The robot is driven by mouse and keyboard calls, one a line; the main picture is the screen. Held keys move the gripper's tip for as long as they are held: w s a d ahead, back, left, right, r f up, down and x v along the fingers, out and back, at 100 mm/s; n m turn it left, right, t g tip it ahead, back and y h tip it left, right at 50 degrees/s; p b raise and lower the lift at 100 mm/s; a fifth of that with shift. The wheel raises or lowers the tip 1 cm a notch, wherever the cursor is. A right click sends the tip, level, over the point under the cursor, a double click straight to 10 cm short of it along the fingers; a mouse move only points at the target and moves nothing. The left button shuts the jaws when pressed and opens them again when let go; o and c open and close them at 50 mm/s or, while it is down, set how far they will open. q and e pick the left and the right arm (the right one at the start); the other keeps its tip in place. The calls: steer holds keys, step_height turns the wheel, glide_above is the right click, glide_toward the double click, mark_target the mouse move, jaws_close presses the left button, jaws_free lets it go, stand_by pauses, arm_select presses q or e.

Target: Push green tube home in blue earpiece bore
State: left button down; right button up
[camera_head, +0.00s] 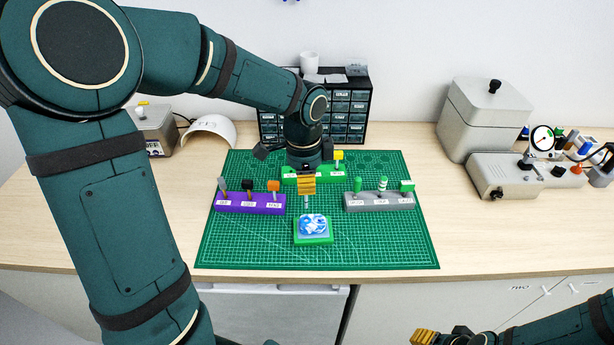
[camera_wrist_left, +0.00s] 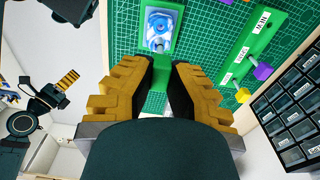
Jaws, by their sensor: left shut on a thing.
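The blue earpiece (camera_head: 313,223), marbled with white, sits in a green holder (camera_head: 314,240) on the mat. It also shows in the left wrist view (camera_wrist_left: 158,28), just beyond my fingertips. My left gripper (camera_head: 307,190) is above and slightly behind the earpiece, shut on a green piece (camera_wrist_left: 157,74). A thin pale shaft (camera_head: 307,203) shows below the fingers, over the earpiece's back edge. Whether it touches the earpiece or enters the bore cannot be told. My right gripper (camera_head: 425,338) is low at the bottom right, away from the mat, its jaw gap unclear.
A purple rack (camera_head: 235,205) stands left, a grey rack (camera_head: 366,205) with several green-topped pieces right, and a green rack (camera_head: 290,179) behind. The green mat (camera_head: 380,245) is clear in front. A drawer cabinet (camera_head: 358,80) stands at the back, a grey machine (camera_head: 495,180) far right.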

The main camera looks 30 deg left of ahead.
mark_target(306, 203)
arm_select(q)
steer(key=shift+f+b, duration=0.6)
steer(key=shift+f, duration=0.45)
steer(key=shift+f+b, duration=0.8)
steer(key=shift+f, duration=0.45)
steer(key=shift+f+b, duration=0.9)
steer(key=shift+f, duration=0.4)
steer(key=c, duration=1)
jaws_free()
steer(key=shift+r, duration=0.2)
